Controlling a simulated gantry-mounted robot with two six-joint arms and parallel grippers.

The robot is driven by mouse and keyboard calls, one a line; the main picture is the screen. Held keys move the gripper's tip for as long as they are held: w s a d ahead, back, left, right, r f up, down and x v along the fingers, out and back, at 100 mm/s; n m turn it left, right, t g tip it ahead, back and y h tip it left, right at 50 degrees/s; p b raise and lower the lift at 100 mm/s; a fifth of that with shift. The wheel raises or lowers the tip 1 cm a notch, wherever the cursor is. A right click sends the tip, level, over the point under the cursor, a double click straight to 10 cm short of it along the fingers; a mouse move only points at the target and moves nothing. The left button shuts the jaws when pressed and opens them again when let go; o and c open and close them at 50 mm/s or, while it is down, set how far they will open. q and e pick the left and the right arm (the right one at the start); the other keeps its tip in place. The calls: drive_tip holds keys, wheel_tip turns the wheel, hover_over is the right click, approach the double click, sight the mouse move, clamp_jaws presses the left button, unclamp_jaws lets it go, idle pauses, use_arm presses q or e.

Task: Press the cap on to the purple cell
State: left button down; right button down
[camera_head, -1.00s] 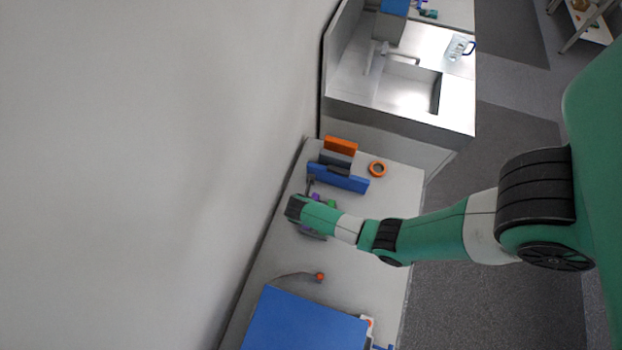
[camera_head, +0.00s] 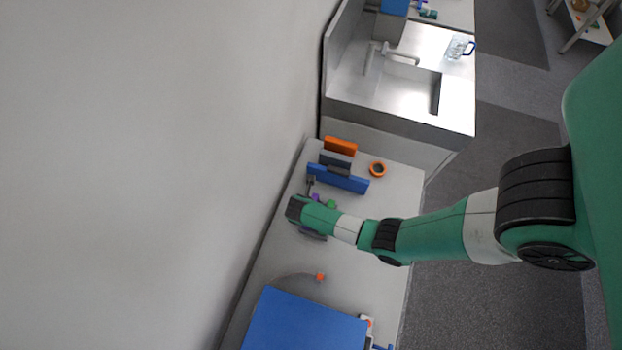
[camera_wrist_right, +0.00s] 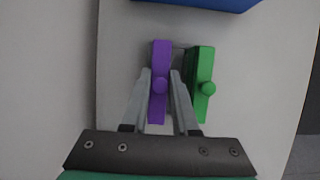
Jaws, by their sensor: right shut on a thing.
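In the right wrist view, a long purple piece (camera_wrist_right: 161,55) with a round purple knob on top lies between the two fingers of my right gripper (camera_wrist_right: 160,76). The fingers are closed against its sides near the knob. I cannot tell cap from cell within this purple shape. A similar green piece (camera_wrist_right: 203,62) with a round green knob stands close on the right, just beside the right finger. In the head view, small bits of purple (camera_head: 316,198) and green (camera_head: 331,204) show behind my right wrist, which hides the fingers. My left gripper is in neither view.
A blue block (camera_head: 338,179) stands beyond the cells, with a grey and an orange block (camera_head: 341,146) behind it. An orange ring (camera_head: 377,169) lies to the right. A large blue box (camera_head: 303,325) is at the near end. A wall runs along the left.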

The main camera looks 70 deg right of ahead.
drive_tip(key=shift+f, duration=0.45)
idle(0.3)
drive_tip(key=shift+c, duration=0.6)
unclamp_jaws()
wheel_tip(320, 180, up, 7)
drive_tip(key=p, duration=0.7)
drive_tip(key=shift+r, duration=0.1)
drive_tip(key=shift+c, duration=0.3)
clamp_jaws()
